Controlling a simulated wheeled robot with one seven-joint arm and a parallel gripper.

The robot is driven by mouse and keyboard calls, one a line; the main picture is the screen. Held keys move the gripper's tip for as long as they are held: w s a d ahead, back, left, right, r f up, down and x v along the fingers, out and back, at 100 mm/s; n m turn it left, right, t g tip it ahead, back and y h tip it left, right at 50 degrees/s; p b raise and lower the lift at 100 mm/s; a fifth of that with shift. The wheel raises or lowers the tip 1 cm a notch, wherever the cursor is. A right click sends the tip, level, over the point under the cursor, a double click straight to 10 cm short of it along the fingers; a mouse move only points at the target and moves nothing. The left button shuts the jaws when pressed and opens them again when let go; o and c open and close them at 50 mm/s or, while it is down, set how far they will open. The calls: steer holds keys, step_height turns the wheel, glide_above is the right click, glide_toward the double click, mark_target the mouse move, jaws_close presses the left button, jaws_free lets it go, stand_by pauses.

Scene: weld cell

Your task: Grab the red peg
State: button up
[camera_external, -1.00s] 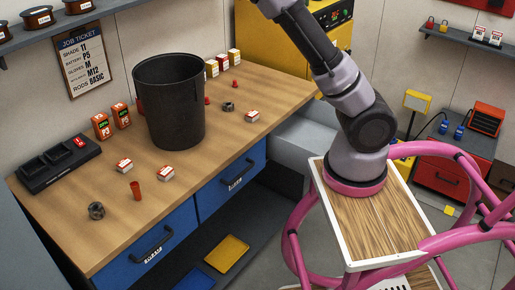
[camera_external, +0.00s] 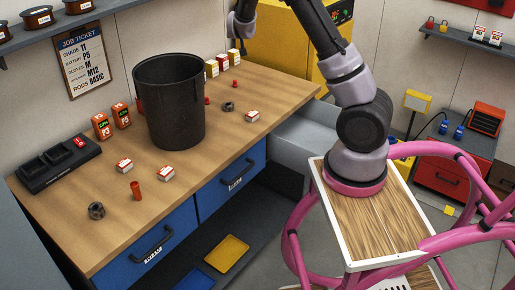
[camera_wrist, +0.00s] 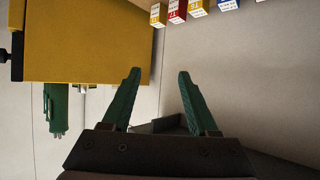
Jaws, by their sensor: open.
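A red peg (camera_external: 136,190) stands upright on the wooden bench top near its front edge, in the external view. In the external view the end of my arm is near the top edge, above the back of the bench, away from the front red peg. No peg shows in the wrist view.
A tall dark bin (camera_external: 170,105) stands mid-bench. Small red-white boxes (camera_external: 166,174), metal nuts (camera_external: 97,210), orange batteries (camera_external: 101,126) and a black charger tray (camera_external: 58,165) lie around. A yellow cabinet (camera_external: 275,45) stands behind the bench. A grey drawer (camera_external: 300,150) is open at the right.

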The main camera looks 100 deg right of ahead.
glide_toward(235, 81)
steer(key=x, duration=0.4)
steer(key=shift+s+d+f, duration=0.25)
steer(key=shift+s, duration=0.05)
steer(key=shift+w+x, duration=0.15)
steer(key=shift+x, duration=1.35)
steer(key=shift+w+x, duration=0.2)
steer(key=shift+x, duration=1.3)
steer(key=shift+r, duration=0.15)
jaws_close()
